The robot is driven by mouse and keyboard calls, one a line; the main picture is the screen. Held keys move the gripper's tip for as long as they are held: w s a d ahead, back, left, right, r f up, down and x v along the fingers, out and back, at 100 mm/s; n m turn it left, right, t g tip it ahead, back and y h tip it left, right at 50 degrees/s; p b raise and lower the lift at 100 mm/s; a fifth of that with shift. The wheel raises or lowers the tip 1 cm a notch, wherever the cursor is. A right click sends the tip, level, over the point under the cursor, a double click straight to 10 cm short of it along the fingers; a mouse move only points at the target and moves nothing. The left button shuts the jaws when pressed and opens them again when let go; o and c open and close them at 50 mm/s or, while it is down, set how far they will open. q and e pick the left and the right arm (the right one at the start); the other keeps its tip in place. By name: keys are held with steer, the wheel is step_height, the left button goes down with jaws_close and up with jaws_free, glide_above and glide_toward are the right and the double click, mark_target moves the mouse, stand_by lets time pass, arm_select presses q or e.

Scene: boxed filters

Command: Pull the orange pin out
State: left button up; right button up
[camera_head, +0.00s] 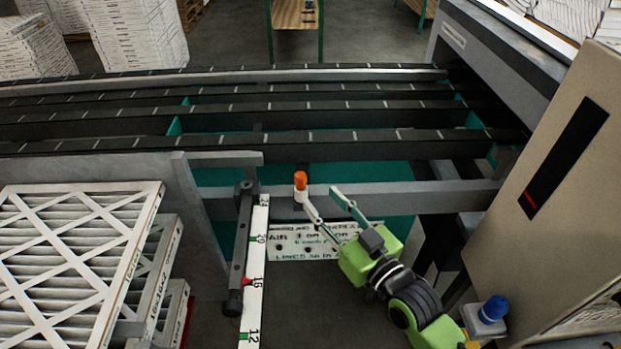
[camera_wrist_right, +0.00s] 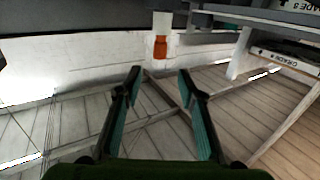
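The orange pin (camera_head: 300,180) stands upright at the grey rail in the middle of the head view. In the right wrist view the orange pin (camera_wrist_right: 161,47) shows above and beyond the fingertips, with a pale part at its top in the picture. My right gripper (camera_head: 319,191) is open, with one fingertip close to the pin in the head view. Its two fingers (camera_wrist_right: 158,75) stand apart in the wrist view with nothing between them. Whether a finger touches the pin I cannot tell. My left gripper is not in view.
A numbered white scale (camera_head: 254,270) on a dark bar is left of my right gripper. Stacked framed filters (camera_head: 75,260) fill the lower left. A beige cabinet (camera_head: 560,190) and a blue knob (camera_head: 493,309) are at the right. Conveyor rails (camera_head: 320,147) run across behind.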

mark_target(303, 179)
steer(key=p+x, duration=0.1)
steer(key=x, duration=0.8)
steer(key=shift+w+a, duration=0.1)
steer(key=shift+w, duration=0.05)
steer(key=shift+w+a+f+p, duration=0.1)
steer(key=shift+w+a+p, duration=0.2)
steer(key=shift+w, duration=0.2)
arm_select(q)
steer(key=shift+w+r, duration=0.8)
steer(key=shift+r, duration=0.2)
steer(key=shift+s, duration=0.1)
arm_select(e)
steer(key=c, duration=0.3)
jaws_close()
arm_select(q)
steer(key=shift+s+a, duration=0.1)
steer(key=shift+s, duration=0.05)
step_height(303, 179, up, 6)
steer(key=p, duration=0.6)
arm_select(e)
steer(key=shift+r, duration=3.15)
